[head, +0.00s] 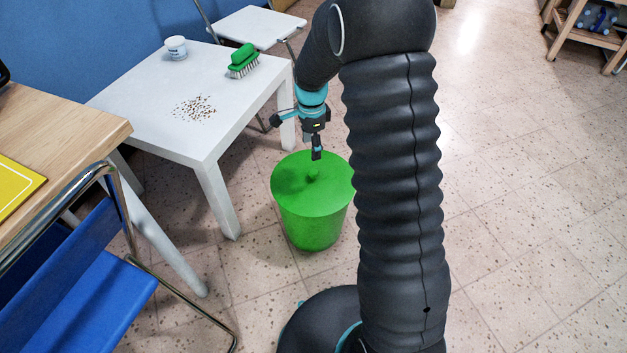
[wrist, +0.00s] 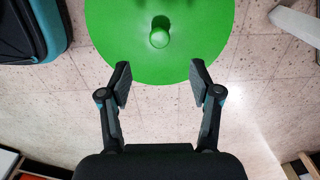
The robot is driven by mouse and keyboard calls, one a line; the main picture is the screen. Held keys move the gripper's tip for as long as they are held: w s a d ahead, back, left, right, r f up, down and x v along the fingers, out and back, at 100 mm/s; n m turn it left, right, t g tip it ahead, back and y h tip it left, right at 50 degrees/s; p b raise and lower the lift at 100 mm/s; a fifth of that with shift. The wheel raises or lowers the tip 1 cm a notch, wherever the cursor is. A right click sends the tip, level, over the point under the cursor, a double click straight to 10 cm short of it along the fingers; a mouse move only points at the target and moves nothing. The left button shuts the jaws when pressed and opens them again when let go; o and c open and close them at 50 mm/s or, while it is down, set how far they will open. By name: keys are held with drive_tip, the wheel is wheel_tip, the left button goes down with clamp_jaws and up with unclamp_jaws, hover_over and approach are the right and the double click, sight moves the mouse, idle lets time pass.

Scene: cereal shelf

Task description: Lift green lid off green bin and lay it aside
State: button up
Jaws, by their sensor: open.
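The green bin (head: 313,227) stands upright on the floor between the white table and my arm. The round green lid (head: 296,196) lies on top of it and covers its opening. A small green knob stands up from the middle of the lid; it shows best in the wrist view (wrist: 160,38). My gripper (head: 316,154) points down above the lid, apart from it. In the wrist view the two fingers (wrist: 160,85) are spread wide with nothing between them, and the knob lies beyond the fingertips. My arm hides part of the lid's right edge in the head view.
A white table (head: 222,120) stands at the left, with a green brush (head: 243,62), a white cup (head: 176,47) and scattered crumbs (head: 195,108). A blue chair (head: 95,300) and wooden desk (head: 60,130) stand nearer left. The floor (head: 520,200) at right is clear.

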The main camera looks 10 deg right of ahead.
sight(313, 170)
wheel_tip(313, 170, down, 7)
drive_tip(key=shift+r, duration=0.15)
drive_tip(key=shift+d+f+b, duration=0.15)
drive_tip(key=shift+f, duration=1.2)
drive_tip(key=shift+d+f+b, duration=0.1)
drive_tip(key=shift+f+b, duration=0.05)
drive_tip(key=shift+f, duration=1.15)
clamp_jaws()
